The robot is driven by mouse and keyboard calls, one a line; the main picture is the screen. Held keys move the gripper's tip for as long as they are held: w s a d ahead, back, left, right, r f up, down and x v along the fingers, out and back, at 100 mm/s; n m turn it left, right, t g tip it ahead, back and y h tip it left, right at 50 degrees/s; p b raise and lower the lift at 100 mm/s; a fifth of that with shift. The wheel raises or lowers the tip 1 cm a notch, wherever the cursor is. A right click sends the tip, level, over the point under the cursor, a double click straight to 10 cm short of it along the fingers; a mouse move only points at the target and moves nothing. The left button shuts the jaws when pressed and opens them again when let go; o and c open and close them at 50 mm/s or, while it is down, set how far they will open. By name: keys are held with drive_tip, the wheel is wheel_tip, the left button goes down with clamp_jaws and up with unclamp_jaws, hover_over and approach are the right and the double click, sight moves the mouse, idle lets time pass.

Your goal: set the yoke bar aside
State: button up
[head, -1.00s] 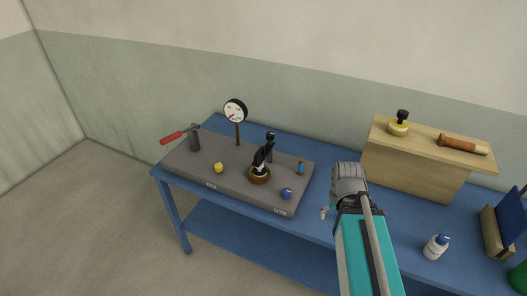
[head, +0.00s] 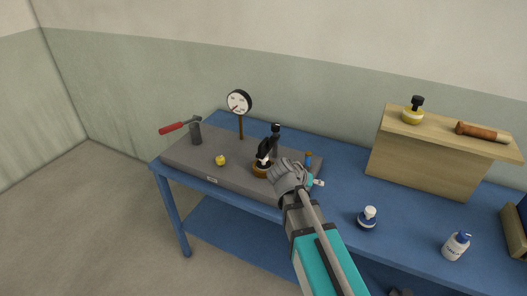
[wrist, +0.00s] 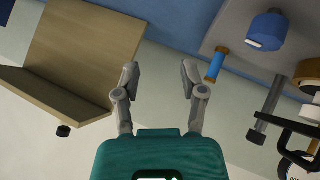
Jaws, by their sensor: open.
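The black yoke-shaped piece (head: 264,150), which I take to be the yoke bar, stands over a round brown-and-white part (head: 261,171) on the grey slab (head: 185,159). It also shows in the wrist view (wrist: 296,156), at the lower right and cut off by the edge. My gripper (wrist: 160,75) is open and empty, with the yoke bar to its right and not between the fingers.
A post with a dark top (head: 275,131) stands close behind the yoke bar. A blue-and-brass cylinder (wrist: 216,63) and a blue knob (wrist: 267,30) are near my fingers. A dial gauge (head: 239,102), red-handled hammer (head: 174,127) and yellow knob (head: 221,160) are left; a wooden shelf (head: 425,165) is right.

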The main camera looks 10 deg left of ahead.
drive_tip(key=w+a+t+b, duration=0.5)
drive_tip(key=a, duration=0.6)
drive_tip(key=n+t+y+b, duration=0.1)
drive_tip(key=t+b, duration=0.2)
drive_tip(key=t, duration=0.2)
approach(260, 146)
drive_tip(key=shift+a+f, duration=0.15)
drive_tip(key=shift+f, duration=0.25)
drive_tip(key=x, duration=1.3)
drive_tip(key=shift+w+r, duration=0.15)
drive_tip(key=shift+w, duration=0.25)
clamp_jaws()
